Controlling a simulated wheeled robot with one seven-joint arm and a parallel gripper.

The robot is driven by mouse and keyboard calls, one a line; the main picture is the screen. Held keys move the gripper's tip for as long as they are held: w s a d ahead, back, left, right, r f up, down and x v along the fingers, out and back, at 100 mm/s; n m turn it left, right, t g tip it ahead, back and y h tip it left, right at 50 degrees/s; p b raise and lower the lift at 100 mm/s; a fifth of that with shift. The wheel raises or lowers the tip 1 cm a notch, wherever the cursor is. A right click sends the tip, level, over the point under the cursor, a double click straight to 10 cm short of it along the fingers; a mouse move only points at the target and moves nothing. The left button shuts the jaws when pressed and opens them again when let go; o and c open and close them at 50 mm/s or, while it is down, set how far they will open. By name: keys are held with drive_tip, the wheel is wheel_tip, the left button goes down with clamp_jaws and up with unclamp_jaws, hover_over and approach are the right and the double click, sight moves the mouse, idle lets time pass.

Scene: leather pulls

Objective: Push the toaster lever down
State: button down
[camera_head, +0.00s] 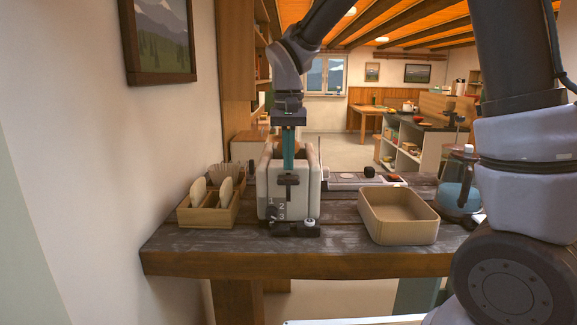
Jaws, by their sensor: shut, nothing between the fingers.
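The white toaster (307,199) stands upright on the dark wooden table, its narrow end facing me. A dark lever (288,181) sticks out high on that end, above a dial marked with numbers (271,213). My gripper (288,168) points straight down, shut, with nothing between its teal fingers. Its tips are just above the lever in the picture; I cannot tell whether they touch it. The fingers hide part of the toaster's top and slot.
A wooden rack (208,212) with bread slices stands close left of the toaster. An empty tan bin (399,232) is to the right, with a glass jug (457,190) beyond.

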sight(289, 177)
drive_tip(key=shift+f, duration=0.9)
drive_tip(key=shift+f, duration=0.1)
wheel_tip(289, 177, down, 6)
drive_tip(key=shift+r, duration=0.25)
drive_tip(key=shift+s+f, duration=0.1)
drive_tip(key=shift+f, duration=0.2)
drive_tip(key=shift+r, duration=0.1)
wheel_tip(289, 177, up, 14)
drive_tip(key=shift+r, duration=0.15)
idle(0.9)
